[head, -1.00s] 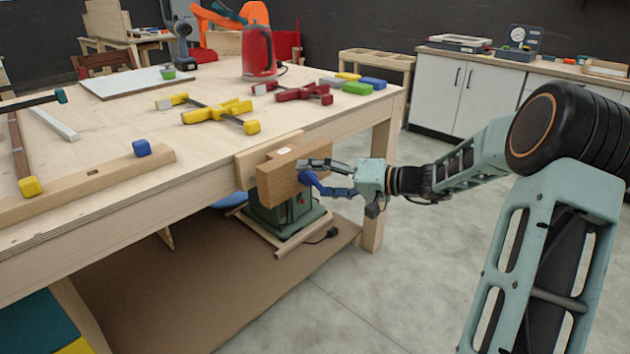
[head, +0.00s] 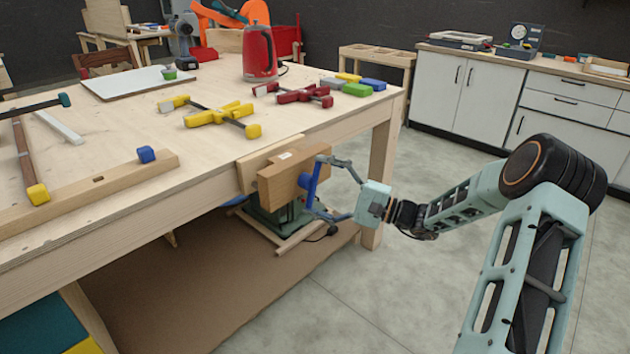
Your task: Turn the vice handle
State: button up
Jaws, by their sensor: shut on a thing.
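The wooden vice (head: 280,188) is fixed to the end of the workbench (head: 110,215), with its thick brown jaw facing out. Its blue handle (head: 310,186) stands close to upright in front of the jaw. My gripper (head: 316,188) reaches in from the right, with one finger at the handle's upper end and the other at its lower end. It is shut on the handle, its fingers spread across the handle's length. The vice's screw is hidden behind the jaw and handle.
Yellow clamps (head: 218,115), red clamps (head: 296,95) and a red kettle (head: 259,52) are on the benchtop. A green machine (head: 283,222) stands below the vice, close under the lower finger. The floor (head: 345,305) to the right is clear.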

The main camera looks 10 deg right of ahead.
jog(key=m+t+p, duration=0.1)
jog(key=m, duration=0.1)
jog(key=m+t+p, duration=0.1)
jog(key=m, duration=0.2)
jog(key=m+t+p, duration=0.1)
jog(key=m+p, duration=0.1)
jog(key=shift+s+d+f+m, duration=0.15)
jog(key=shift+s+f+m, duration=0.15)
jog(key=shift+m, duration=0.1)
jog(key=shift+f+m+t+h+p, duration=0.1)
jog(key=shift+m+t+h+p, duration=0.2)
jog(key=shift+m+t+p, duration=0.9)
jog(key=shift+m+t+h+p, duration=0.3)
jog(key=shift+m+p, duration=0.2)
jog(key=shift+m, duration=1.5)
jog(key=o, duration=0.9)
jog(key=shift+o, duration=0.2)
jog(key=v, duration=1.1)
jog(key=shift+s, duration=0.4)
